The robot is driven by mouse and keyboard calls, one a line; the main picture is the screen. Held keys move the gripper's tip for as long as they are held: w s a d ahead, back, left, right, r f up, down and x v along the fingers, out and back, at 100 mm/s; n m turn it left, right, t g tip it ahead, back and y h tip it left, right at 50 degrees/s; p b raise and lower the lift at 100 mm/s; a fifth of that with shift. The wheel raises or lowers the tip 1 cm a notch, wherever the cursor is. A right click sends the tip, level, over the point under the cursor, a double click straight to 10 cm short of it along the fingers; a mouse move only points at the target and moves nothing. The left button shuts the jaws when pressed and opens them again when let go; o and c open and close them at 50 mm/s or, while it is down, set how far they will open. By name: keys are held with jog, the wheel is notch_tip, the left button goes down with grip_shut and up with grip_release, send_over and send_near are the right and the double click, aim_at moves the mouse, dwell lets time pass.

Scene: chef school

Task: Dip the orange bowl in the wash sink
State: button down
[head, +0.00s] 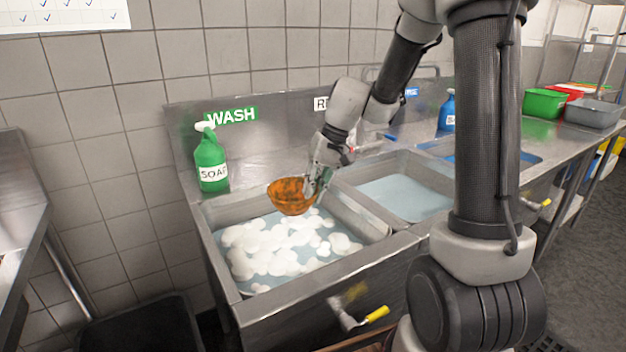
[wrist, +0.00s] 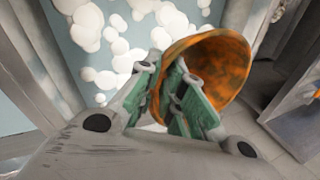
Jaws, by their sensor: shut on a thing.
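The orange bowl (head: 290,197) is orange with dark mottled patches. My gripper (head: 318,181) is shut on its right rim and holds it above the wash sink (head: 222,292). In the wrist view the bowl (wrist: 222,58) sits between the green-padded fingers of my gripper (wrist: 180,100), its wall pinched and its hollow side showing. The wash sink holds bluish water with white foam (head: 285,245), and a green WASH sign (head: 231,116) hangs behind it. The bowl appears clear of the water and foam.
A green soap bottle (head: 210,160) stands on the ledge behind the wash sink. A second sink (head: 405,198) with clear water lies to the right. A yellow-handled valve (head: 376,314) sticks out at the front. A dark bin (head: 140,325) stands at lower left.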

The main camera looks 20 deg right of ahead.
notch_tip(320, 180, down, 26)
jog(key=shift+r, duration=0.25)
dwell(0.8)
jog(key=shift+f, duration=0.25)
jog(key=shift+f, duration=0.25)
dwell(0.4)
jog(key=shift+a, duration=0.15)
jog(key=shift+s+a, duration=0.15)
jog(key=shift+a, duration=0.35)
jog(key=shift+d, duration=0.15)
